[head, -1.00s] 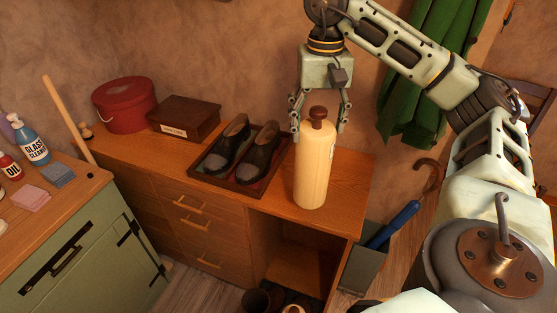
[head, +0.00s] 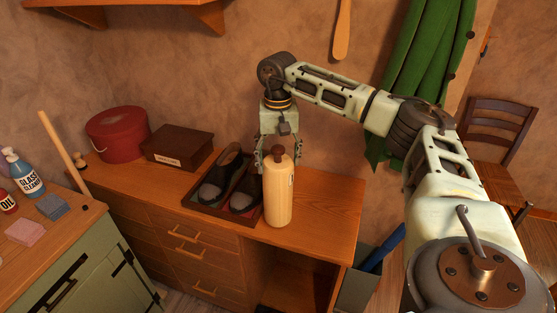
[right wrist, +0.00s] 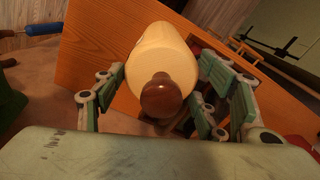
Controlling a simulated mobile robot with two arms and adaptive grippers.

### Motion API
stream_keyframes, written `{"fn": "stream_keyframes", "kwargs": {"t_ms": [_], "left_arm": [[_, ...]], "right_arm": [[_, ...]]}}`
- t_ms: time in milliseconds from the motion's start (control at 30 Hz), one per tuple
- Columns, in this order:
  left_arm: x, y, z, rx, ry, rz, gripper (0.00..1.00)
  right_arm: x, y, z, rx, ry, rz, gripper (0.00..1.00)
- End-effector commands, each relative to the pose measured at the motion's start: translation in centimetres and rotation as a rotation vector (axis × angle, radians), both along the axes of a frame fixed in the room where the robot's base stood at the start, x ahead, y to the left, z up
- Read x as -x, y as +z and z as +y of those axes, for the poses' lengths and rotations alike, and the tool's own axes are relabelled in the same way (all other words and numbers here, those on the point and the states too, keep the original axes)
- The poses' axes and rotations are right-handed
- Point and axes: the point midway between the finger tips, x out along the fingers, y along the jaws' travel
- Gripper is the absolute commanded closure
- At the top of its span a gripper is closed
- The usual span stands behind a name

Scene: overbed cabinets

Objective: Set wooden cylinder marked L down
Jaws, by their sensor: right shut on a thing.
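The wooden cylinder (head: 278,192) is pale, with a brown knob on top and a small label at its right side; the letter is too small to read. It stands upright over the front part of the wooden cabinet top (head: 325,205), just right of the shoe tray (head: 248,217). I cannot tell whether its base touches the top. My right gripper (head: 279,165) is shut on it from above, and its fingers sit either side of the cylinder in the right wrist view (right wrist: 165,50). My left gripper is not in view.
Dark shoes (head: 221,176) lie in the tray close to the cylinder. A brown box (head: 178,147) and a red round box (head: 117,133) stand further left. The cabinet top right of the cylinder is clear. A grey bin (head: 358,288) stands beyond its right end.

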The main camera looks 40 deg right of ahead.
Motion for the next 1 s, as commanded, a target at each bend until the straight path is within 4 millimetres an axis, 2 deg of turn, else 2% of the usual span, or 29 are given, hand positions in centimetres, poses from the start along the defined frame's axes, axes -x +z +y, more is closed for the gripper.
{"fn": "stream_keyframes", "kwargs": {"t_ms": [33, 200, 533, 567, 767, 1000], "left_arm": [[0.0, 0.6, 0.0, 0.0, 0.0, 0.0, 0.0], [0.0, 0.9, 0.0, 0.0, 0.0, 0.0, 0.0], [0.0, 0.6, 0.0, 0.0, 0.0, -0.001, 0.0], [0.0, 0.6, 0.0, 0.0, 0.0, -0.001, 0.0], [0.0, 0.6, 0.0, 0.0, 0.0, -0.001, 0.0], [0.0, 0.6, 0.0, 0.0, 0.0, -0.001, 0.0]], "right_arm": [[0.1, -0.5, 0.0, 0.001, 0.0, 0.003, 0.84], [0.0, -1.9, 0.0, -0.001, 0.0, -0.001, 0.84], [0.0, -2.3, 0.0, -0.001, 0.0, -0.001, 0.84], [0.0, -2.3, 0.0, -0.001, 0.0, -0.001, 0.33], [0.0, -2.2, 0.0, -0.001, 0.0, -0.001, 0.16], [0.0, -2.2, 0.0, -0.001, 0.0, -0.001, 0.16]]}}
